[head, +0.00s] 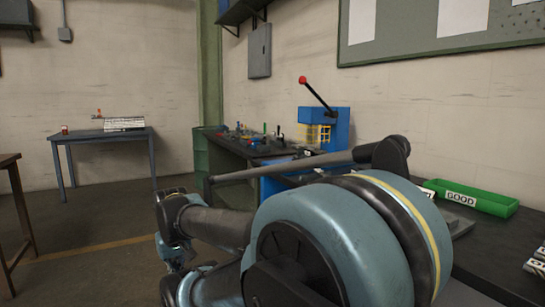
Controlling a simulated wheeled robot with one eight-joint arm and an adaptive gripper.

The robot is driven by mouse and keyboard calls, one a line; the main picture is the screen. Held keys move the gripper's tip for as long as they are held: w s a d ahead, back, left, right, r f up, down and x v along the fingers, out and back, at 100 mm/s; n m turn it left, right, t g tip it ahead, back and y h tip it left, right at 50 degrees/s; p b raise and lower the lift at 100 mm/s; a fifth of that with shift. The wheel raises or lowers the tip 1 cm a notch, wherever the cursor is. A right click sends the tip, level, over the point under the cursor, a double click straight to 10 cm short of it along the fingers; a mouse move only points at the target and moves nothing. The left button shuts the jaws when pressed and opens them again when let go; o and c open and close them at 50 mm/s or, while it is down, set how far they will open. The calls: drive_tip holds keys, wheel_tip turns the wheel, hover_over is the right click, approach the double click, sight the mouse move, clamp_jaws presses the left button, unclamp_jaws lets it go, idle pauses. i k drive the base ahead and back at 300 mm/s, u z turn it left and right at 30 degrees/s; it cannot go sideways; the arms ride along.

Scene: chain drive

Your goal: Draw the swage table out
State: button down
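A blue press (341,128) with a yellow guard (316,134) and a black lever ending in a red knob (303,79) stands at the back of the dark bench. A part that I can surely call the swage table cannot be made out; the press's lower part is largely hidden behind my arm. My arm fills the middle foreground, and its jointed links reach to the left, short of the bench. I cannot pick out the fingers of my gripper in this view.
The dark bench (490,245) runs along the right wall. On it are a green bin (471,197) labelled GOOD and, farther back, several small coloured parts. A small blue-grey table (98,137) stands at the back left, a brown table at the left edge. The floor between is open.

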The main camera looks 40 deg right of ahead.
sight(301, 152)
drive_tip(key=z, duration=0.35)
drive_tip(key=i, duration=1.1)
drive_tip(key=z, duration=0.65)
